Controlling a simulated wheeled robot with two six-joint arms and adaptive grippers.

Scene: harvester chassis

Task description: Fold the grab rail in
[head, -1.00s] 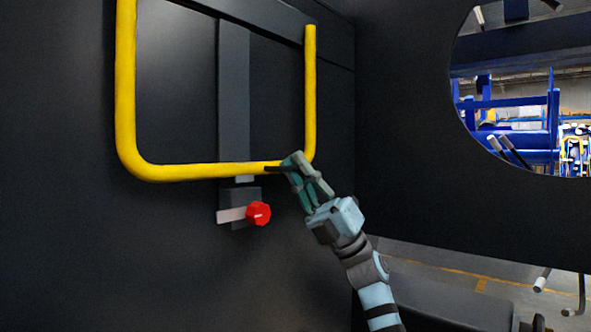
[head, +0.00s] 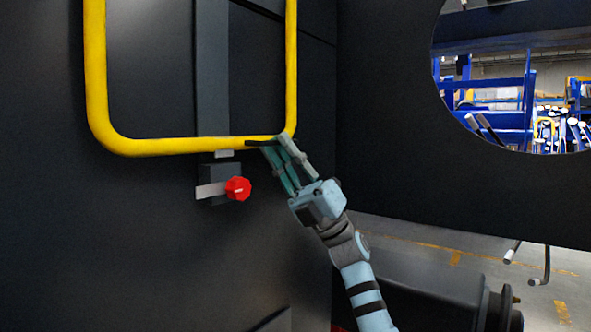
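The grab rail (head: 165,146) is a yellow U-shaped tube against the dark panel in the head view. Its two side tubes run up out of the picture. Below its bottom bar, a small dark bracket with a pale flat lever (head: 209,190) and a red knob (head: 238,189) sits on the panel. My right gripper (head: 272,142) reaches up from the lower right. Its fingertips overlap the bottom bar near the right corner. I cannot tell whether they close around the bar or only lie in front of it. My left gripper is not in view.
A dark upright strip (head: 212,70) runs behind the rail. A dark wall (head: 390,130) with a round opening stands to the right, with blue racks beyond it. A dark cylindrical part (head: 425,285) lies low at the right, by the floor.

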